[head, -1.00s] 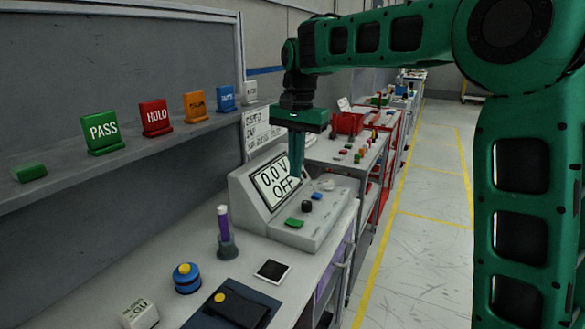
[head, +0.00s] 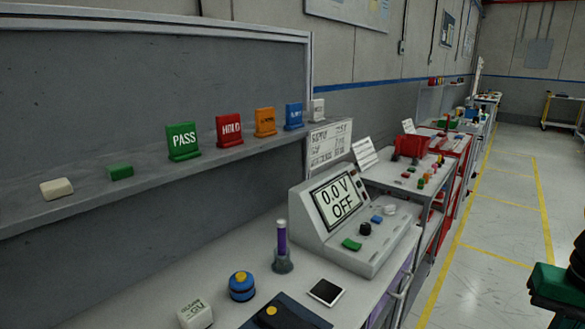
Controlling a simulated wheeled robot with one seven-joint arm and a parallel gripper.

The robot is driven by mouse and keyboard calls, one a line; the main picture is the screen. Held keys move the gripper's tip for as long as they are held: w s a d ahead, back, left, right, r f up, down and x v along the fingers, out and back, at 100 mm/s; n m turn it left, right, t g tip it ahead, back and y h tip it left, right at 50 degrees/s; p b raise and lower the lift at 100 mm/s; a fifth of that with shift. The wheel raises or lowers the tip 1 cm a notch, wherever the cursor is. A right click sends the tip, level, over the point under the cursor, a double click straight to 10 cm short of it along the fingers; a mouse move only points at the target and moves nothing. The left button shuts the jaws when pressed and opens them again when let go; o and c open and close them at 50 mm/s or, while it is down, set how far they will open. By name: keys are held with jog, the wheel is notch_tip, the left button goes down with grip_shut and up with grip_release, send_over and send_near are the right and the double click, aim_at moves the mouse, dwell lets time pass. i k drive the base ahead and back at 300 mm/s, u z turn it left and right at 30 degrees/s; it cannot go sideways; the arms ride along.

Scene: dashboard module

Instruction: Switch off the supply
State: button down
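The supply (head: 350,231) is a grey sloped-front unit on the bench. Its screen (head: 338,201) reads "0.0 V OFF". On its lower panel are a green button (head: 352,244), a black knob (head: 365,229), a blue button (head: 377,219) and a pale piece (head: 390,210). My gripper shows only as a green part (head: 557,284) at the right edge, away from the supply. Its fingers are out of the frame or hidden.
A purple-filled tube in a stand (head: 282,248), a blue pot with a yellow top (head: 242,286), a white block (head: 195,314) and a dark-screened tablet (head: 326,292) stand on the bench. Coloured signs (head: 184,141) line the shelf. Open floor lies right.

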aim_at(356, 246)
jog(key=k, duration=1.15)
jog(key=z, duration=0.5)
jog(key=i, duration=1.65)
jog(key=u, duration=0.65)
